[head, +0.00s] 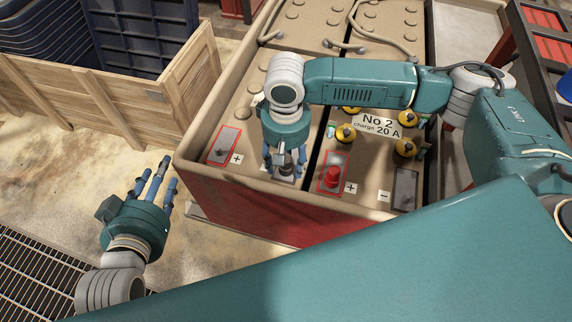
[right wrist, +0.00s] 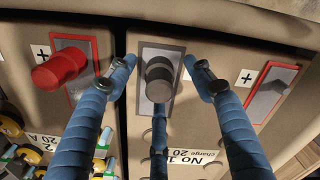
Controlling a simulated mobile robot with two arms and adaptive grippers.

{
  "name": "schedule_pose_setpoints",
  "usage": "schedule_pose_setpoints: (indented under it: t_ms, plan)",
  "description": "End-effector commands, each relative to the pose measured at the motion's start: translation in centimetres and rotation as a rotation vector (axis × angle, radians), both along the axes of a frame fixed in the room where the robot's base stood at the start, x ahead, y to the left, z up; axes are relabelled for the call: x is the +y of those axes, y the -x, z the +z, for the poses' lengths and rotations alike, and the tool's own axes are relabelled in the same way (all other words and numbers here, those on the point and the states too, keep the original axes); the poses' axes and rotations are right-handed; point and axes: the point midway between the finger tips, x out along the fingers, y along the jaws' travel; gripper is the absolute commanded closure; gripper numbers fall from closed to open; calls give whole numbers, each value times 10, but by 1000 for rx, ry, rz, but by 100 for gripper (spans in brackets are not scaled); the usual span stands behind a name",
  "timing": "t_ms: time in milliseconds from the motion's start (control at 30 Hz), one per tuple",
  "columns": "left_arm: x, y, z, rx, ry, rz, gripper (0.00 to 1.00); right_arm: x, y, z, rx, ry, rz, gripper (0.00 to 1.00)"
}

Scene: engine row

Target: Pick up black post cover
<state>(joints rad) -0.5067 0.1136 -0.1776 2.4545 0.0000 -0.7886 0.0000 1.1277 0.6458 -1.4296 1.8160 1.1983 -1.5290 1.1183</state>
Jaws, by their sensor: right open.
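The black post cover (right wrist: 160,80) stands on a grey plate (right wrist: 148,55) in the right wrist view, between the spread blue fingers of my right gripper (right wrist: 160,66). In the head view the black post cover (head: 285,170) is partly hidden under my right gripper (head: 284,158), which points down over it. The right gripper is open, with gaps between the side fingers and the cover. I cannot tell whether the third finger, below the cover in the wrist view, touches it. My left gripper (head: 158,178) is open and empty, left of the battery case.
A red post cover (head: 333,176) stands on a red-edged plate to the right. A red-edged plate (head: 223,145) lies left of my right gripper. Yellow-black knobs (head: 345,133) and a "No 2 charge 20 A" label (head: 379,124) are nearby. A wooden crate (head: 120,100) stands left.

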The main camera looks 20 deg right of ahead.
Motion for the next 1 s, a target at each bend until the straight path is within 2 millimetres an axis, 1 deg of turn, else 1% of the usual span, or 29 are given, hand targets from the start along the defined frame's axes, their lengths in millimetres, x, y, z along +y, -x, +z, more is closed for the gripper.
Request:
schedule_pose_setpoints:
  t_ms: [267, 300, 467, 500, 533, 867, 967, 1000]
  plan:
    - [-1, -1, 2, -11, 3, -1, 60, 0, 0, -1, 0, 0, 0, 48]
    - [-1, -1, 2, -11, 3, -1, 60, 0, 0, -1, 0, 0, 0, 56]
    - [-1, -1, 2, -10, 2, -1, 60, 0, 0, -1, 1, 0, 0, 87]
    - [-1, -1, 2, -9, 2, -1, 60, 0, 0, -1, 0, 0, 0, 95]
    - [-1, -1, 2, -9, 2, -1, 60, 0, 0, -1, 0, 0, 0, 97]
    - [-1, 0, 1, -3, 1, -1, 60, 0, 0, 1, 0, 0, 0, 97]
    - [0, 1, -1, 14, -3, 0, 60, 0, 0, 4, 0, -1, 0, 97]
    - [2, 4, -5, 34, -8, 2, 60, 0, 0, 7, 0, 0, -1, 97]
